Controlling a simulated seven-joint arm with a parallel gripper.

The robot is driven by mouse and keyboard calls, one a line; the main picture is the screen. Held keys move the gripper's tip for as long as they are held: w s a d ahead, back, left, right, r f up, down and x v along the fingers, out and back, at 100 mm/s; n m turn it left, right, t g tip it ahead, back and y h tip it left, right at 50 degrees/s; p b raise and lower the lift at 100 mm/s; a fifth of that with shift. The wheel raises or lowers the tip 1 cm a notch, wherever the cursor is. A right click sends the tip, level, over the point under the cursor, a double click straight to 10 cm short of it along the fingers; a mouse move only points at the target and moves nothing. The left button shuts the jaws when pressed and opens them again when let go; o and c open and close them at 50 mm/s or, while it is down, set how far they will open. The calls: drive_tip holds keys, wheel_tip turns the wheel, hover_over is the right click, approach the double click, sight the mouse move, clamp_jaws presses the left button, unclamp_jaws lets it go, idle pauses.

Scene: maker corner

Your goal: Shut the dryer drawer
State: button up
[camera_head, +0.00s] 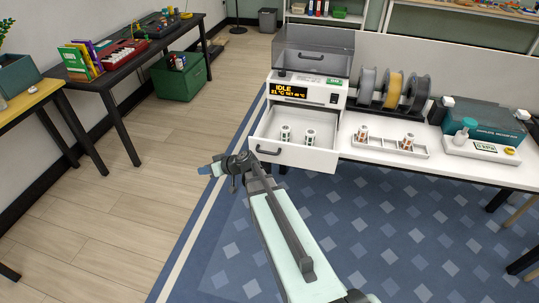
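The dryer (301,78) is a white box with a tinted clear lid and a lit display reading IDLE, on the white bench. Its drawer (296,158) is pulled out toward me, with a dark handle (268,151) on the left of its front. Two small metallic-looking cylinders (286,133) stand inside it. My gripper (207,168) is to the left of the drawer front, nearer the camera and apart from it, with bluish fingertips pointing left. It is too small to tell whether the fingers are open, and nothing held is visible.
A white tray (425,152) with small copper-coloured parts lies right of the drawer. Filament spools (391,90) stand behind it, and a teal box (487,125) is at the right. A green bin (180,82) sits on the floor at left. Floor left of the drawer is clear.

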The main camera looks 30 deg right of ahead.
drive_tip(key=s+d+m+t+y, duration=0.25)
drive_tip(key=s+d+m, duration=0.25)
drive_tip(key=s+d, duration=0.75)
drive_tip(key=m+t+h, duration=0.1)
drive_tip(key=m+t, duration=0.3)
drive_tip(key=t, duration=0.2)
approach(270, 153)
drive_tip(key=shift+f+x, duration=0.2)
drive_tip(key=shift+x, duration=2.3)
drive_tip(key=shift+f+x, duration=0.15)
drive_tip(key=shift+x, duration=2.35)
clamp_jaws()
